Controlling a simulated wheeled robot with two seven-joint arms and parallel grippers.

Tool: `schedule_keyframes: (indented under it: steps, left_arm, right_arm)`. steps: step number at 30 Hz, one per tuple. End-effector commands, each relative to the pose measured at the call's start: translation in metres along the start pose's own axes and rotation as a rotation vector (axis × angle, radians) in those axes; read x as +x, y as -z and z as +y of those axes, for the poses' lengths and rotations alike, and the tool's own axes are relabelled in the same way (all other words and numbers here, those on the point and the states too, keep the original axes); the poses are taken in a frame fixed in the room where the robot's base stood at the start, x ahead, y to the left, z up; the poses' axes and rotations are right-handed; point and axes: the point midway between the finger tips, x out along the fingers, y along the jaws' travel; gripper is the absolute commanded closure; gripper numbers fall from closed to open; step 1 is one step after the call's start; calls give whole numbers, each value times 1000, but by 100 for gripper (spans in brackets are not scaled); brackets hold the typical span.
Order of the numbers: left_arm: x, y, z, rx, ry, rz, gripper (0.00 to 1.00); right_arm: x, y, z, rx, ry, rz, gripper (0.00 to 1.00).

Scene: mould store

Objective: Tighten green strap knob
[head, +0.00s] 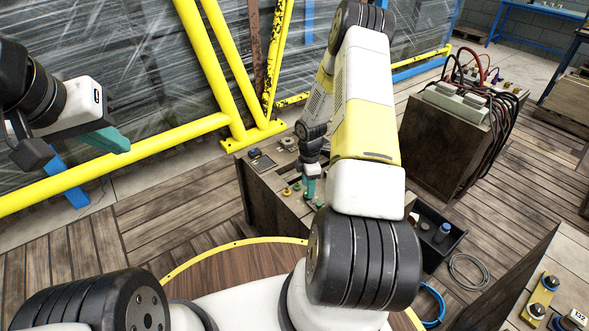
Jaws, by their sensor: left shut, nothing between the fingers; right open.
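A wooden crate (262,192) stands at the centre with several small knobs on its top. A yellow knob (286,192) is on the left of this group. A green knob (319,203) shows near the front edge, close to my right gripper. My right gripper (309,190) points down at the knobs and is open; its fingers partly hide what is beneath, so I cannot tell whether they surround a knob. I cannot make out a strap. My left gripper (118,144) is shut and empty at the upper left, away from the crate.
Yellow railings (150,146) run behind the crate at left. A dark box (440,162) with cables stands at the back right. A black tray (455,235) holds a blue-capped item. Another crate (545,270) with knobs is at lower right. Bare floor (180,222) lies left.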

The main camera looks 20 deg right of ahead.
Motion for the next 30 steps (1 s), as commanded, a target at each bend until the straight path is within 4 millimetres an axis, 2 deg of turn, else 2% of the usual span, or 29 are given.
schedule_keyframes:
  steps: [3, 6, 15, 23, 30]
  left_arm:
    - [0, 0, 0, 0, 0, 0, 100]
    - [0, 0, 0, 0, 0, 0, 100]
    - [0, 0, 0, 0, 0, 0, 100]
    - [0, 0, 0, 0, 0, 0, 100]
    - [0, 0, 0, 0, 0, 0, 100]
  right_arm:
    - [15, 0, 0, 1, 1, 1, 50]
    - [21, 0, 0, 1, 0, 0, 50]
    - [24, 0, 0, 1, 0, 0, 50]
    - [23, 0, 0, 1, 0, 0, 100]
    - [23, 0, 0, 11, 0, 0, 100]
